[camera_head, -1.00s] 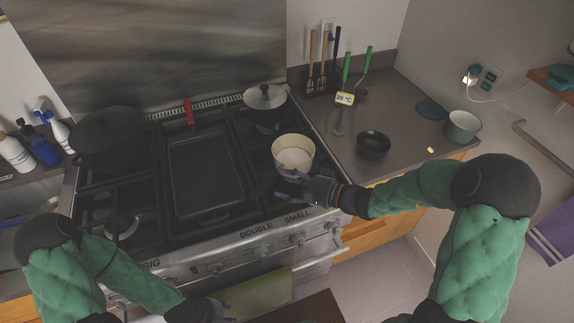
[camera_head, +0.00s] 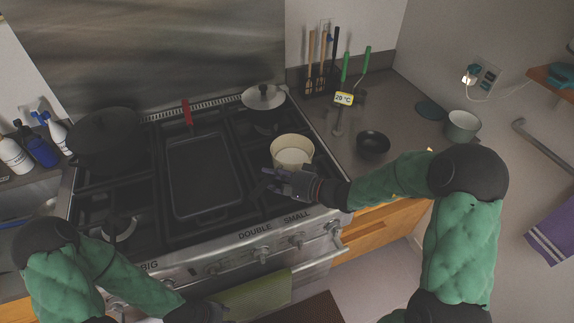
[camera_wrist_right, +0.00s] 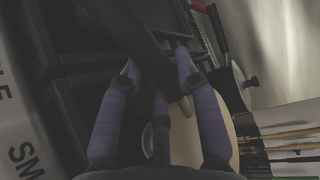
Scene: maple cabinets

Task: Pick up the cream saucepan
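The cream saucepan (camera_head: 292,150) stands upright on the right front part of the stove. My right gripper (camera_head: 268,184) is just in front of it, low over the stove. In the right wrist view, the purple fingers of my right gripper (camera_wrist_right: 158,72) are spread. A dark bar, which looks like the saucepan's handle (camera_wrist_right: 148,50), runs between them. The cream saucepan's side (camera_wrist_right: 246,135) shows behind and right of the fingers. I cannot tell whether any finger touches it. My left gripper (camera_head: 208,311) is at the bottom edge, by the oven front, its fingers unclear.
A black roasting pan (camera_head: 203,175) lies left of the saucepan. A black bowl (camera_head: 373,143) and a grey-green pot (camera_head: 462,126) are on the right counter.

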